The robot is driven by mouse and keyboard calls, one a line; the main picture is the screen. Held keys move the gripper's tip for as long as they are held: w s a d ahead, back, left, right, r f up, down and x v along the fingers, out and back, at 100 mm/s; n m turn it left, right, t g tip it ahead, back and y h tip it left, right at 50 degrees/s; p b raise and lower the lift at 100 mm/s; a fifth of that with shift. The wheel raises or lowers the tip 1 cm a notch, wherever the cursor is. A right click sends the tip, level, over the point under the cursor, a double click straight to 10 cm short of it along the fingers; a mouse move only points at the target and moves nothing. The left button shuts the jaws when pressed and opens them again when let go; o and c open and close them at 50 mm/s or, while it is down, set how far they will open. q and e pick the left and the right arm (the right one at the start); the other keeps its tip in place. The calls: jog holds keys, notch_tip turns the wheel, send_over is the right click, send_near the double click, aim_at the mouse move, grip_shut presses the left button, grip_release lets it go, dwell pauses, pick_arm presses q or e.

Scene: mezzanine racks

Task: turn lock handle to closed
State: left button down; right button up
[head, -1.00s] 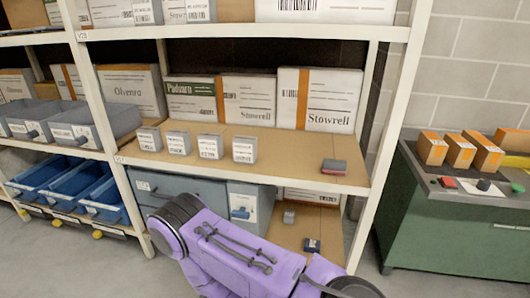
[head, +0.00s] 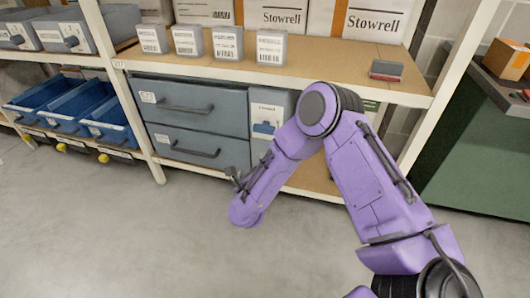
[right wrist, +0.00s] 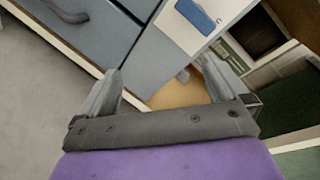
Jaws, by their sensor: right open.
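The lock handle (head: 264,128) is a small blue bar on the pale panel right of two grey-blue drawers. It lies about level, parallel to the drawer seam. In the right wrist view the blue bar (right wrist: 195,15) is at the top, beyond the fingers and not between them. My right gripper (head: 240,179) is low in front of the drawers, left of and below the handle; its fingers are small and partly hidden in the head view. In the right wrist view the right gripper (right wrist: 163,88) is open and empty, apart from the handle. My left gripper is not in view.
The lower drawer (head: 190,146) and upper drawer (head: 186,105) look shut. A shelf board (head: 300,66) with small grey boxes overhangs the panel. A rack post (head: 450,90) stands right of my arm. Blue bins (head: 110,122) are at left. The floor in front is clear.

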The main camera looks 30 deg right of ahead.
aim_at(263, 129)
jog(key=w+d+r+m+h+b, duration=0.1)
jog(key=w+d+m, duration=0.2)
jog(key=d+m, duration=0.1)
jog(key=w+d+r+m+h+b, duration=0.2)
jog(key=w+d+m, duration=0.2)
jog(key=w+d+r+m+g+h+b, duration=0.1)
jog(key=w+d+m+b, duration=0.1)
jog(key=w+d+m, duration=0.2)
jog(key=shift+w+d+r+h, duration=0.1)
jog(key=shift+w+r+h, duration=0.05)
jog(key=shift+r+h, duration=0.2)
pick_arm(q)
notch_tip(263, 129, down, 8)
pick_arm(e)
jog(key=c, duration=0.8)
